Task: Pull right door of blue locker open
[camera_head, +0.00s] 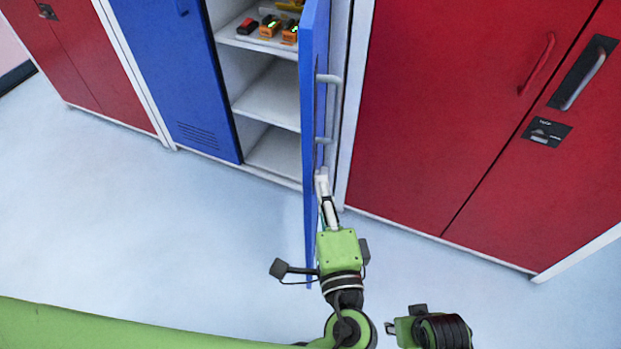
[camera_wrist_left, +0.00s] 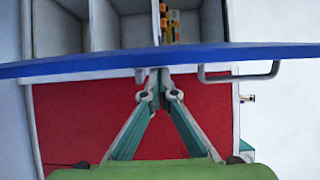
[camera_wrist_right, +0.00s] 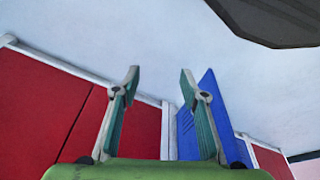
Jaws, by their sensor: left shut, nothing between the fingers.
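The right door (camera_head: 313,110) of the blue locker stands swung well out, nearly edge-on in the head view. Its grey bar handle (camera_head: 334,79) is on the face turned to the right; the handle also shows in the left wrist view (camera_wrist_left: 262,76). My left gripper (camera_head: 322,178) is shut and empty, with its fingertips against or very close to that outer face, nearer the camera than the handle. In the left wrist view the door (camera_wrist_left: 90,62) crosses as a blue band just beyond the fingertips. My right gripper (camera_wrist_right: 160,76) is open and empty, away from the door.
Inside the locker, shelves (camera_head: 272,95) are exposed, with orange and dark items (camera_head: 270,27) on the upper one. The blue left door (camera_head: 178,75) is closed. Red lockers (camera_head: 450,100) stand close on the right. Light floor (camera_head: 130,220) is clear in front.

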